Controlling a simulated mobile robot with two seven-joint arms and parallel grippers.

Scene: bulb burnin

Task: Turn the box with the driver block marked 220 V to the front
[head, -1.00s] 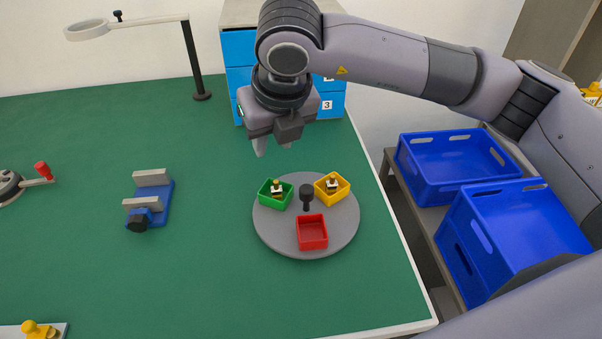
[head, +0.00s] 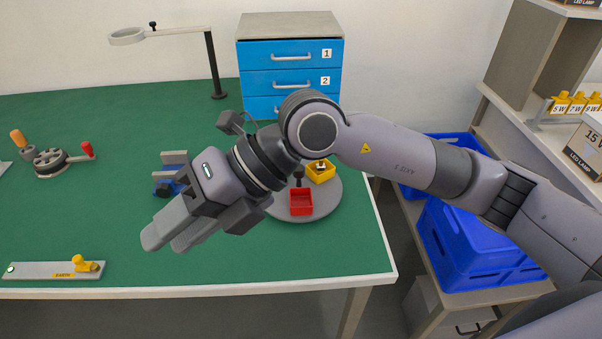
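A grey turntable (head: 329,195) stands near the table's right side, partly covered by my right arm. On it are a red box (head: 301,204) towards the front and a yellow box (head: 321,174) at the back right. A small block (head: 320,166) sits in the yellow box; I cannot read its marking. The dark centre knob (head: 298,175) shows between them. The green box is hidden behind my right wrist. My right gripper (head: 163,244) hangs over the table left of the turntable, away from the boxes, with nothing visible in it; its finger gap is unclear. My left gripper is out of view.
A blue vise (head: 164,188) is partly behind my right gripper. A crank wheel (head: 50,161), a lamp (head: 212,65) and a plate marked EARTH (head: 45,270) are on the table. Drawers (head: 290,52) stand behind; blue crates (head: 465,250) are right of the table.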

